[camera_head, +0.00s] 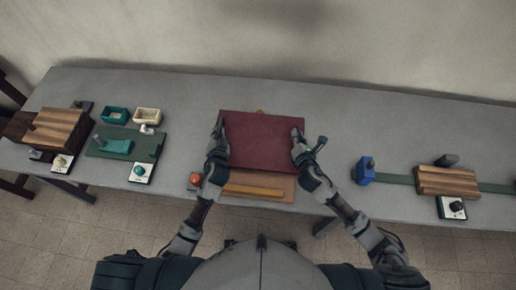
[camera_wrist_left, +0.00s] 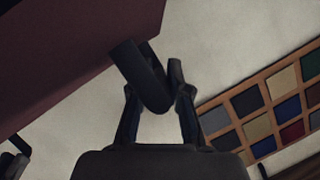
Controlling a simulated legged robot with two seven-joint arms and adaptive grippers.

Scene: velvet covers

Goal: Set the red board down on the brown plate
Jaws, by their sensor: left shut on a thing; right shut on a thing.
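The red board (camera_head: 262,140) is a flat dark red panel held between my two grippers at the middle of the table. It covers the far part of the brown plate (camera_head: 284,181), whose near part shows below it. I cannot tell how far above the plate the board is. My left gripper (camera_head: 218,134) is at the board's left edge. In the left wrist view its fingers (camera_wrist_left: 158,85) are shut on a dark handle (camera_wrist_left: 143,78) beside the board (camera_wrist_left: 60,50). My right gripper (camera_head: 299,142) is shut at the board's right edge; its grasp is too small to see.
A yellow bar (camera_head: 253,191) and a red knob (camera_head: 194,179) sit near the plate's front. A green board (camera_head: 125,146), small bins and a wooden block (camera_head: 56,127) stand left. A striped block (camera_head: 446,181) and a blue piece (camera_head: 366,171) stand right.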

